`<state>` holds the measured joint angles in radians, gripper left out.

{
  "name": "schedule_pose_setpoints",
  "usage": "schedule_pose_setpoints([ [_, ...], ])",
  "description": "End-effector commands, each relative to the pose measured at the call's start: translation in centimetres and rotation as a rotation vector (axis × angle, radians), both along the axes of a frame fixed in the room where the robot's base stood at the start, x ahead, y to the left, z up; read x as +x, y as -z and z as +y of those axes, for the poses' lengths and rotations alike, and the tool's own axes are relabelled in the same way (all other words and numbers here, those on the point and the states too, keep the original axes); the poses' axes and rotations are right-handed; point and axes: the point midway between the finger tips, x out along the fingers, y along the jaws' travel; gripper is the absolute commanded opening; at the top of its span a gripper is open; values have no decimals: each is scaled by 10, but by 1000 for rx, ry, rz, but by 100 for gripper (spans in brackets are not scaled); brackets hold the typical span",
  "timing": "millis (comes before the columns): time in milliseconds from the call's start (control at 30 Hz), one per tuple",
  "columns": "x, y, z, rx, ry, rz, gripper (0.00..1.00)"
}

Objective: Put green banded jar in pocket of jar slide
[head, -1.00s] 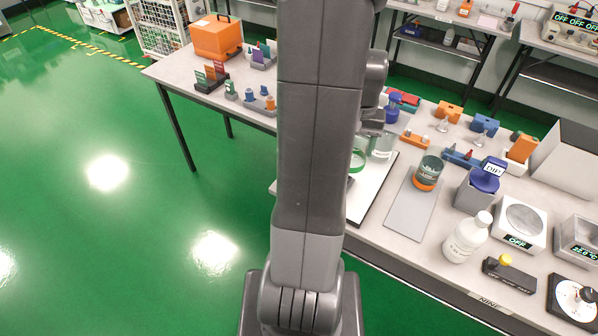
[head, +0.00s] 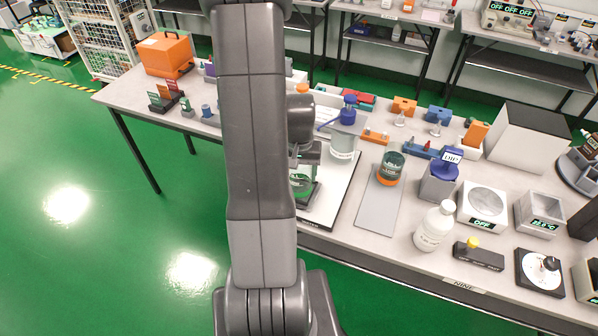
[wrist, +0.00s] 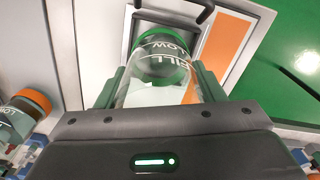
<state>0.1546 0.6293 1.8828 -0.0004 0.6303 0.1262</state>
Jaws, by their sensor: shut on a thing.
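The green banded jar (wrist: 165,60) is clear, with a green band and white fill lettering. It sits between the green finger pads of my gripper (wrist: 155,88), which is shut on it. In the head view the jar (head: 301,183) shows just right of my arm, which hides part of it. What looks like the jar slide is a grey-framed piece (wrist: 196,45) with an orange panel and a dark handle, beneath the jar in the wrist view. I cannot tell whether the jar touches it, and the pocket is not clearly visible.
The slide area is on a white board (head: 325,205) near the bench's front edge. A clear jar (head: 343,146) stands behind on that board. An orange-banded jar (head: 390,168) stands on a grey mat (head: 376,210) to the right. A white bottle (head: 436,226) is farther right.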

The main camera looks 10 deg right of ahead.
Motion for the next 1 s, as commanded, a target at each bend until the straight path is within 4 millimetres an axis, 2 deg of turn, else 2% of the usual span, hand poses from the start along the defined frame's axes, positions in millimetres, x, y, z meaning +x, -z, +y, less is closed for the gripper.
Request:
schedule_pose_setpoints([
  [367,0,5,0,-1,0,-2,32],
  [400,0,5,0,0,0,-1,64],
  [500,0,4,0,0,0,-1,84],
  [833,0,2,0,0,0,-1,84],
  [1000,1,-12,0,-1,0,-6,84],
])
